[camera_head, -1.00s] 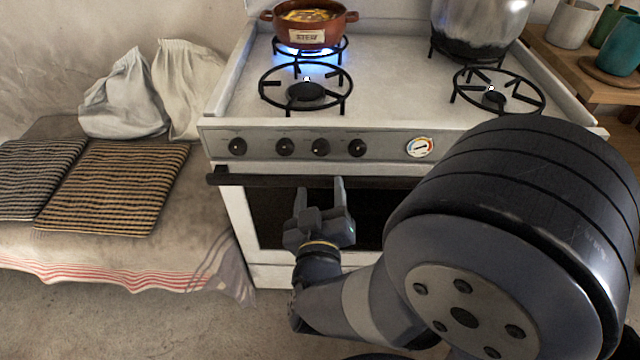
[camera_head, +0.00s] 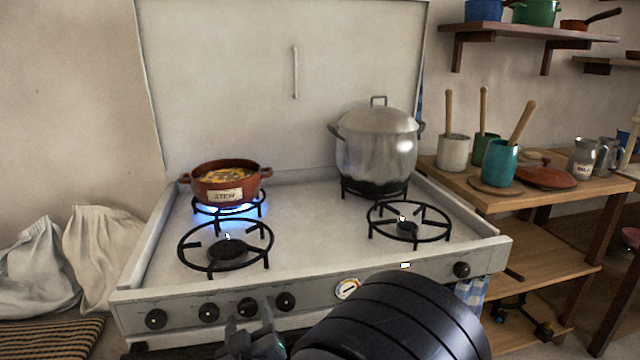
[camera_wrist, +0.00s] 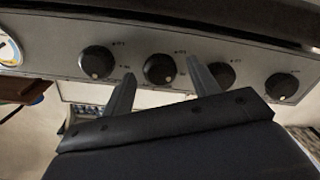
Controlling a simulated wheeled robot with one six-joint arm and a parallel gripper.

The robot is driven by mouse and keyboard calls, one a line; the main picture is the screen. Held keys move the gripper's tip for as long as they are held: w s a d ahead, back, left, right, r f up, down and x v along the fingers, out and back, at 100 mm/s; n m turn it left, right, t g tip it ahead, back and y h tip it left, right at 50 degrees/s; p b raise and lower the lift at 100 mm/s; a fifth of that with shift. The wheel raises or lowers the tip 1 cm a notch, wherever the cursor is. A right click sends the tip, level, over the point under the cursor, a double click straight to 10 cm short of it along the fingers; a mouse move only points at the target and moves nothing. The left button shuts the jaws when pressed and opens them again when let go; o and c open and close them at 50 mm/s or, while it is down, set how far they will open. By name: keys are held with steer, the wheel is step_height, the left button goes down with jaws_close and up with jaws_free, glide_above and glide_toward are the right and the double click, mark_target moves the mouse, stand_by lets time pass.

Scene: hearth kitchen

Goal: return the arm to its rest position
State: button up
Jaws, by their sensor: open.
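My gripper (camera_head: 250,324) shows at the bottom edge of the head view, in front of the stove's knob panel, with its lower part cut off. In the wrist view the two fingers of my gripper (camera_wrist: 161,68) stand apart with nothing between them, and stove knobs show beyond them. My dark, rounded arm link (camera_head: 400,318) fills the bottom middle of the head view and hides part of the stove front. I cannot tell how near the fingertips are to the panel.
The stove (camera_head: 320,225) carries a red stew pot (camera_head: 225,190) over a lit blue flame and a large lidded metal pot (camera_head: 376,150). Its front burners are empty. A wooden shelf (camera_head: 560,192) with cups stands right. White sacks (camera_head: 100,250) lie left.

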steer(key=shift+w+a, duration=0.15)
steer(key=shift+w, duration=0.55)
steer(key=shift+s, duration=0.1)
